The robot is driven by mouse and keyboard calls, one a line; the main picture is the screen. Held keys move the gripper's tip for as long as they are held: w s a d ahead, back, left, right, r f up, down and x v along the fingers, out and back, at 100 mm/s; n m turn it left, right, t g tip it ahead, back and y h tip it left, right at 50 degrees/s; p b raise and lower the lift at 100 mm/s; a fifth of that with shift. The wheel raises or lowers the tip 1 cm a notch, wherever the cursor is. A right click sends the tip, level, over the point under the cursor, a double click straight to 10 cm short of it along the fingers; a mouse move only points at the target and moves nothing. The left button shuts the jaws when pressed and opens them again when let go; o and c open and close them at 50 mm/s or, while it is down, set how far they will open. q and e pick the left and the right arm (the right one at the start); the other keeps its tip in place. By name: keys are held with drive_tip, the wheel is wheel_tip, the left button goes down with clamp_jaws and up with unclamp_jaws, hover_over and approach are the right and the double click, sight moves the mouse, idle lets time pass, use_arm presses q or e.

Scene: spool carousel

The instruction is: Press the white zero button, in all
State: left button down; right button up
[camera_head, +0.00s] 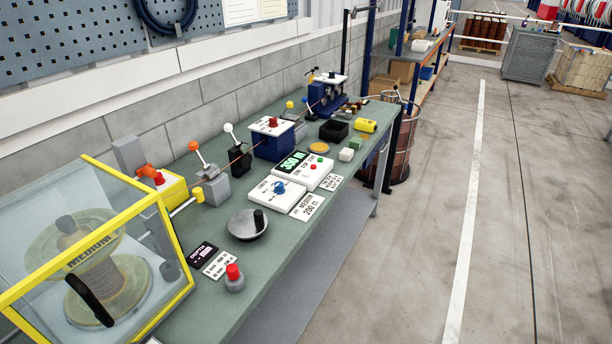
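A white counter box (304,174) with a lit green display (291,161) stands on the green bench (258,255), near its middle. Its top carries a green button (320,160) and a small red mark or button (313,167). A white button against the white top is too small to make out. Neither of my grippers is in the head view, and nothing of mine touches the box.
A white panel with a blue knob (279,187) adjoins the box. A grey crank wheel (247,224), a red-topped button (234,278) and a yellow-framed guard (150,203) over a spool stand nearer. Levers line the wall side. Open floor lies right.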

clamp_jaws()
idle(1.5)
